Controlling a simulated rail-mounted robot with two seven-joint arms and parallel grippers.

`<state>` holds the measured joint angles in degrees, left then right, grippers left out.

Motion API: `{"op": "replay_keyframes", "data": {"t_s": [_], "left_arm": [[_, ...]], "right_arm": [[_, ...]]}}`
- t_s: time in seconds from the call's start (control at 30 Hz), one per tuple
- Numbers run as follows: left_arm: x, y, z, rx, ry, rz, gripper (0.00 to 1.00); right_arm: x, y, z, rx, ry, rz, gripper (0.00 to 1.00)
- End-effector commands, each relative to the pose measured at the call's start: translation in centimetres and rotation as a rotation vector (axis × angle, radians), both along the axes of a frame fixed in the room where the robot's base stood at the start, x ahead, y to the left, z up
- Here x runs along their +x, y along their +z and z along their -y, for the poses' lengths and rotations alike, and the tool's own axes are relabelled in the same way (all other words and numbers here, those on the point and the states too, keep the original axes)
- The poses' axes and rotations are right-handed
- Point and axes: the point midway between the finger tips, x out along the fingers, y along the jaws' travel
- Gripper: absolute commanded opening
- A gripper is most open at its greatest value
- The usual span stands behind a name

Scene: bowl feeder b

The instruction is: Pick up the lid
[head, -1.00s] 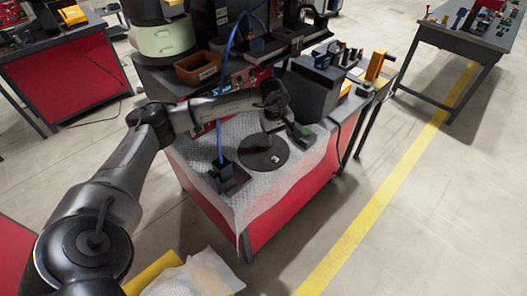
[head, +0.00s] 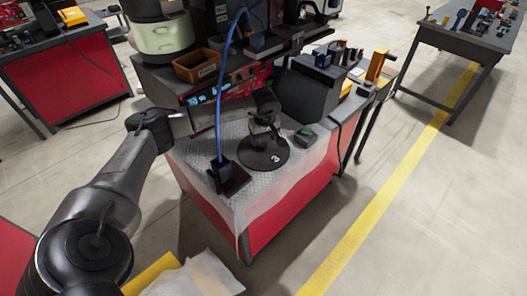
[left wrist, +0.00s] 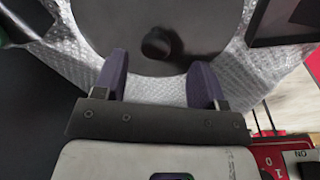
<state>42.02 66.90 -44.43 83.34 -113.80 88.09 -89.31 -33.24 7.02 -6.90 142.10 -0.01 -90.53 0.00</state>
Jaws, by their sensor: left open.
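The lid (head: 257,163) is a flat, dark round disc marked with a 3. It lies on bubble wrap on the red workbench. In the left wrist view the lid (left wrist: 195,35) shows a round black knob (left wrist: 157,43) at its middle. My left gripper (head: 267,136) is above the lid, its arm reaching in from the left. In the left wrist view its two purple fingers (left wrist: 161,72) are apart, with nothing between them, and point toward the knob. In the head view the gripper and wrist hide part of the lid. My right gripper is not in view.
A dark block with a blue cable (head: 228,176) stands left of the lid. A small green-topped block (head: 306,137) lies to its right. A large grey box (head: 308,94) and a brown bin (head: 197,68) stand behind. Bubble wrap (head: 250,195) in front is clear.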

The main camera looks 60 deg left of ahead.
Motion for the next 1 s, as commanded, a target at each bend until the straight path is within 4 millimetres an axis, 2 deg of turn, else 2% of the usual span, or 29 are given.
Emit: {"op": "replay_keyframes", "data": {"t_s": [0.4, 0.67, 1.0], "left_arm": [[0.6, -4.6, -0.7, -0.002, -0.001, -0.001, 0.65], [0.6, -5.0, -0.8, -0.001, -0.001, 0.001, 0.65], [0.6, -4.9, -0.8, -0.001, -0.001, 0.000, 0.34]], "right_arm": [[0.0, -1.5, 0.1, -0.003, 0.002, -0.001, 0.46], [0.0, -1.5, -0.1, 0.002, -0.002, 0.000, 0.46], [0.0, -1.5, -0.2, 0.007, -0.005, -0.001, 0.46]]}}
